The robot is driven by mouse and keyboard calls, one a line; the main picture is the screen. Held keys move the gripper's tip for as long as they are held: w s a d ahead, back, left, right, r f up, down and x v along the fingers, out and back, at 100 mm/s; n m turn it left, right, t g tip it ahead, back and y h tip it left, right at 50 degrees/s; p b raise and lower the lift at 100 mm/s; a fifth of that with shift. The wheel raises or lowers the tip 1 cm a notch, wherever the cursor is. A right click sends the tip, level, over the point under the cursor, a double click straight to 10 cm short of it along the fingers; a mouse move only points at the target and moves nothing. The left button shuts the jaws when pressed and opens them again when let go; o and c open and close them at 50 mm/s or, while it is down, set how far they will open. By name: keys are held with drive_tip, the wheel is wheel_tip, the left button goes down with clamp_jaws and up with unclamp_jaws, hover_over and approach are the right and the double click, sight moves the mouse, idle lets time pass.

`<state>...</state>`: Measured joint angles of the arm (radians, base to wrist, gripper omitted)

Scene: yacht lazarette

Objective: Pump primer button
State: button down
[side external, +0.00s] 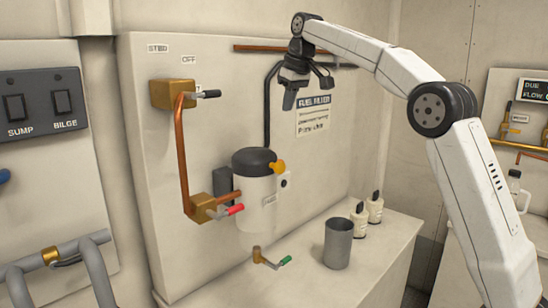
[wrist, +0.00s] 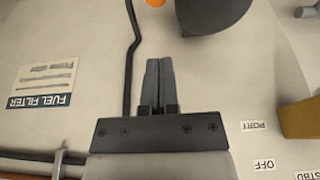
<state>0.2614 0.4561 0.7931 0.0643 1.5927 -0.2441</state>
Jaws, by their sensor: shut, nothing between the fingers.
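The fuel filter has a black domed cap (side external: 254,160) over a pale bowl (side external: 258,210) on the wall panel. A small orange knob (side external: 278,167) sticks out at the right of the cap; no label shows which part is the primer button. In the wrist view the dark cap (wrist: 212,14) and the orange knob (wrist: 155,3) are cut off by the top edge. My gripper (side external: 289,106) hangs above the filter and slightly right, fingers down, apart from it. In the wrist view my gripper (wrist: 158,63) is shut and empty, with its fingers pointing toward the filter.
A black pipe (side external: 267,105) rises behind the filter. A brass valve with a black lever (side external: 174,93), a red-levered valve (side external: 203,208) and a green-handled drain (side external: 270,260) are nearby. A grey cup (side external: 338,244) and two bottles (side external: 367,215) stand on the ledge.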

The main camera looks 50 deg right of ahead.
drive_tip(key=shift+d+f, duration=0.1)
idle(0.5)
drive_tip(key=x, duration=1.1)
drive_tip(key=shift+s+f, duration=0.15)
drive_tip(key=shift+f, duration=0.2)
drive_tip(key=shift+d+f, duration=0.1)
drive_tip(key=shift+f, duration=0.95)
